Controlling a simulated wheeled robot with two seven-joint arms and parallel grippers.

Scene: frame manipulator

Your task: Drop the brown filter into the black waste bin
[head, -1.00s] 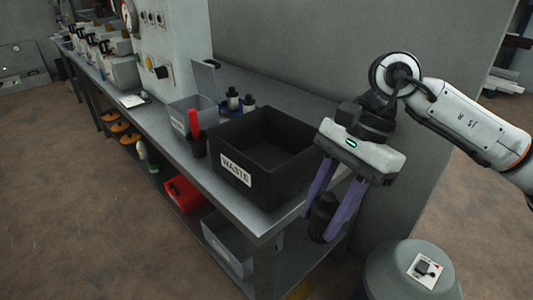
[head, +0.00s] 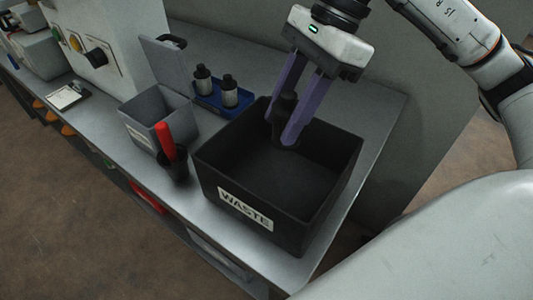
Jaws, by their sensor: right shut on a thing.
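The black waste bin (head: 216,187), labelled WASTE, stands open on the grey bench in the head view. My right gripper (head: 285,136) reaches down over the bin's far part, with its purple fingers inside the opening. It is shut on a dark filter (head: 288,103), which looks nearly black here and is partly hidden by the fingers. I cannot tell whether the filter touches the bin's floor. The rest of the bin's inside looks empty. My left gripper is not in view.
A black cup with a red-handled tool (head: 165,140) stands just left of the bin, near a grey open box (head: 140,125). Behind them is a blue tray (head: 208,103) with two dark bottles. The bench's right end (head: 385,120) is clear.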

